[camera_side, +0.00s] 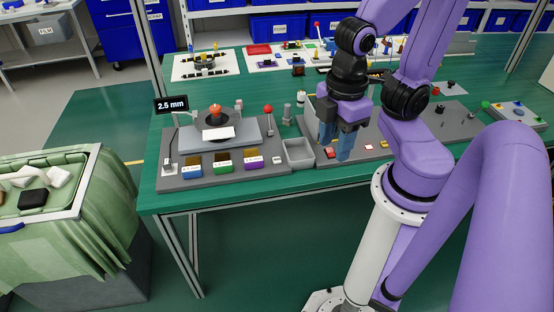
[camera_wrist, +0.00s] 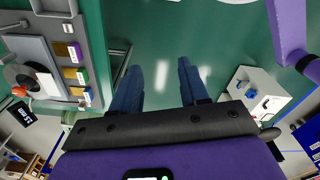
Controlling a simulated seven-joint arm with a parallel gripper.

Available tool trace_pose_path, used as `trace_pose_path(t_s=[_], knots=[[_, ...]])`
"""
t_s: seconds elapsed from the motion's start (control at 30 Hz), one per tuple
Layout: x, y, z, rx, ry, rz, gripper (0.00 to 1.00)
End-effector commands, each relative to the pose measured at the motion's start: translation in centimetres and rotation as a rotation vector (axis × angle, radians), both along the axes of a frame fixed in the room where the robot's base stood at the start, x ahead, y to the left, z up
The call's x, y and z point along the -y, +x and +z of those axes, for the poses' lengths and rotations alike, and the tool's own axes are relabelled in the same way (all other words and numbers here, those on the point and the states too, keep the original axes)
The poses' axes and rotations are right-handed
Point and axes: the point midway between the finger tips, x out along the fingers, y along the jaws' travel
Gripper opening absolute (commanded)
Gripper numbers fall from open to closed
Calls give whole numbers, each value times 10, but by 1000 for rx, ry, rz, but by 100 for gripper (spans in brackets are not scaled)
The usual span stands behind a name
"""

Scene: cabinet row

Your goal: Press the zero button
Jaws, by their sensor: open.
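A display reading 2.5 mm (camera_side: 171,105) stands at the back left of a grey board (camera_side: 180,178). On the board is a gauge-like device with an orange-red knob (camera_side: 215,110) and a white plate (camera_side: 217,133). The display also shows in the wrist view (camera_wrist: 22,113). I cannot tell which part is the zero button; a small pale piece (camera_side: 277,160) sits at the board's front right. My gripper (camera_side: 333,150) is open and empty, to the right of this board and apart from the device. Its blue fingers show spread in the wrist view (camera_wrist: 156,64).
A grey tray (camera_side: 299,153) lies between the board and my gripper. A red-topped lever (camera_side: 268,110) stands behind it. A bin (camera_side: 60,215) stands left.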

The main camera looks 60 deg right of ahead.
Motion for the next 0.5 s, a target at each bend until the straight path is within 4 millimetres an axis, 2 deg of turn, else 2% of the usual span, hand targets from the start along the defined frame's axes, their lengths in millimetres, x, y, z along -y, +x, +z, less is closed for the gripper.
trace_pose_path(t_s=[0.03,0.1,0.13,0.5], knots=[[0,0,0,0,0,0,27],[0,0,0,0,0,0,4],[0,0,0,0,0,0,0],[0,0,0,0,0,0,0]])
